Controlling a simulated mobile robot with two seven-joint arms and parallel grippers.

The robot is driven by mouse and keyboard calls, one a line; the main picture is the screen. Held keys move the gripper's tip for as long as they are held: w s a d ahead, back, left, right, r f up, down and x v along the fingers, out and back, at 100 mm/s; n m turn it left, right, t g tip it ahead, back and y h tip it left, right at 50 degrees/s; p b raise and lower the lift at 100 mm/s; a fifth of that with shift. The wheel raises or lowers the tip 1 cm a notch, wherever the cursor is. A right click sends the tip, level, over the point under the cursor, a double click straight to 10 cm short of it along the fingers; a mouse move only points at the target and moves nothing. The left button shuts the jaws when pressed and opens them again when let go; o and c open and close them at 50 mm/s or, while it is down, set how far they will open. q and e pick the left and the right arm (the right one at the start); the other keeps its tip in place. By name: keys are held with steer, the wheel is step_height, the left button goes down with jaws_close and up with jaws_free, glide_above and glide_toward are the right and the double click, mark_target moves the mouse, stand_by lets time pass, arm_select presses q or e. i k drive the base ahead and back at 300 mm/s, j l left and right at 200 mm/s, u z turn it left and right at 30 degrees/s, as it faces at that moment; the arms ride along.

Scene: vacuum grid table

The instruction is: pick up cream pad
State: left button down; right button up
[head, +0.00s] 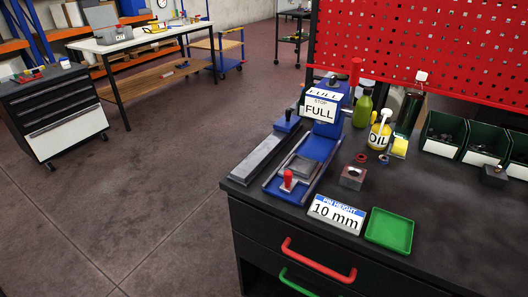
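A small pale yellow block (400,146) stands beside the white and yellow oil can (377,138) on the dark workbench (290,218); I cannot tell whether it is the cream pad. No other cream-coloured pad can be made out. A blue fixture (322,148) stands left of the oil can, with a grey plate in its frame, a red knob (288,178) at its front and a sign reading FULL (320,112). Neither of my grippers is in view.
A green tray (389,231) and a PIN HEIGHT 10 mm sign (337,213) lie near the front edge. A grey block (352,177) sits behind them. Dark green bins (441,135) line the back right under a red pegboard (430,50). The right front bench top is clear.

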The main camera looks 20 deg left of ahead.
mark_target(399, 147)
steer(key=i+l+u, duration=0.2)
steer(key=u, duration=0.15)
steer(key=i+l+u, duration=0.15)
steer(key=l+u, duration=0.2)
